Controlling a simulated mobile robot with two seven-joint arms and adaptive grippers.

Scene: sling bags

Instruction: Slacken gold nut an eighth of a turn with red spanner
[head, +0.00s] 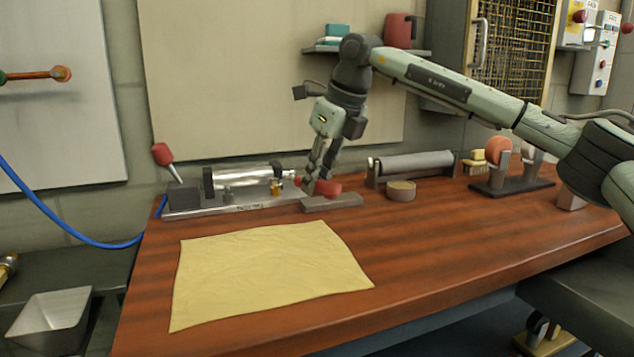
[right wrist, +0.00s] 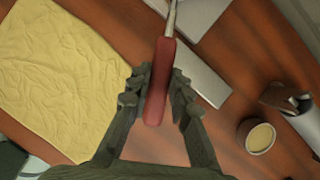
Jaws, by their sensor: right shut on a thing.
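My right gripper (head: 316,188) is low over the bench, right of the metal fixture, and shut on the red handle of the red spanner (head: 328,187). In the right wrist view the handle (right wrist: 162,75) lies between the two fingers, with its steel shaft running to the top edge; the spanner's jaw end is out of that view. The gold nut (head: 276,187) stands upright near the right end of the fixture's plate, a little left of the gripper. I cannot tell whether the spanner touches the nut. My left gripper is not in view.
A grey block (head: 345,202) lies just below the spanner. A metal fixture (head: 230,208) carries a clear cylinder. A yellow cloth (head: 265,270) covers the front left of the wooden bench. A small round tin (head: 401,191) and a roller stand to the right. The front right is clear.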

